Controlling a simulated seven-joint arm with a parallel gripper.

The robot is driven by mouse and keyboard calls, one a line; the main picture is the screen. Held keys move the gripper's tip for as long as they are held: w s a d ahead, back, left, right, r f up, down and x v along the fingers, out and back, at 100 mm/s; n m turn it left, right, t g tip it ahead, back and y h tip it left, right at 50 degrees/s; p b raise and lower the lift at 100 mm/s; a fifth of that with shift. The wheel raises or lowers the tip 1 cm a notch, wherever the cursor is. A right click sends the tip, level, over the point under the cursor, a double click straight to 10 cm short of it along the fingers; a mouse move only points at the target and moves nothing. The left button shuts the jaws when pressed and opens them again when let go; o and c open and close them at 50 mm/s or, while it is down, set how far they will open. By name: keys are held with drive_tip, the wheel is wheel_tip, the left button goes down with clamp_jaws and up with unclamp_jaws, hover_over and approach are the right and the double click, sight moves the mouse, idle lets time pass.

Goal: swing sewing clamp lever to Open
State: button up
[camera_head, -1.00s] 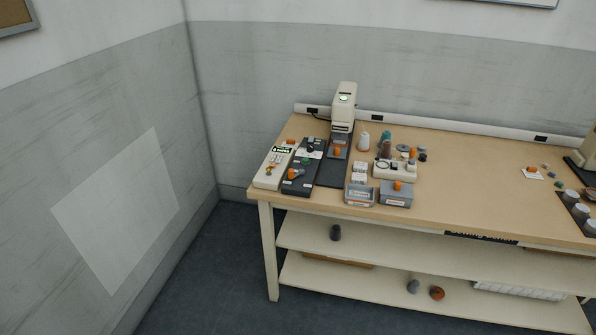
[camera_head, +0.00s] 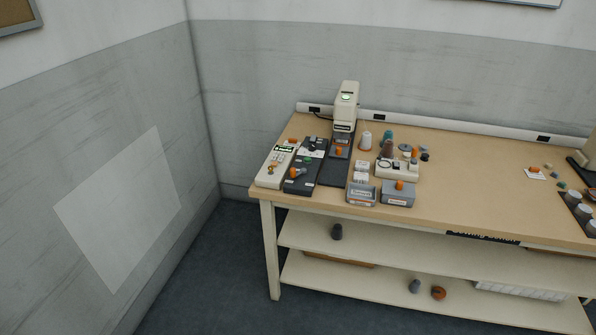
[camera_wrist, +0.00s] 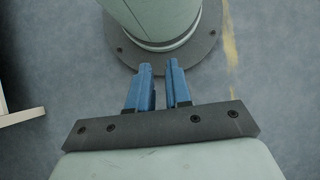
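The white sewing or pressing machine (camera_head: 347,98) stands at the back left of the workbench, with a small green light on its head. An orange knob (camera_head: 338,151) sits on a grey block below its head.
A cream panel (camera_head: 274,168) with a green display lies at the bench's left end. Grey boxes (camera_head: 397,193), spools (camera_head: 365,140) and a cream tray stand right of the machine. The middle of the workbench (camera_head: 470,190) is clear.

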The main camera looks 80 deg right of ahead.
drive_tip(key=shift+o, duration=0.7)
drive_tip(key=shift+d, duration=0.45)
drive_tip(key=o, duration=0.4)
drive_tip(key=w+d+m, duration=0.1)
drive_tip(key=w+d, duration=0.1)
drive_tip(key=w+d+r+t, duration=0.1)
drive_tip(key=w+d+r+m+y, duration=0.1)
drive_tip(key=w+d, duration=0.1)
drive_tip(key=shift+w+d+r+m+t, duration=0.25)
drive_tip(key=shift+w+d+m+t, duration=0.05)
drive_tip(key=shift+d, duration=0.05)
drive_tip(key=shift+c, duration=0.2)
drive_tip(key=w+d+r+m+t, duration=0.2)
drive_tip(key=w+d+r, duration=0.35)
drive_tip(key=d, duration=0.35)
drive_tip(key=w+d+r+m+t+h, duration=0.1)
drive_tip(key=w+d+r, duration=0.15)
drive_tip(key=d, duration=0.55)
drive_tip(key=w+d+r+m+t, duration=0.1)
drive_tip(key=d+r+m, duration=0.1)
drive_tip(key=d+r, duration=0.35)
drive_tip(key=m+g+h, duration=0.7)
drive_tip(key=m+h, duration=0.4)
drive_tip(key=m, duration=0.7)
approach(292, 170)
drive_tip(key=x, duration=1.2)
drive_tip(key=shift+s+d, duration=0.1)
drive_tip(key=shift+d, duration=0.1)
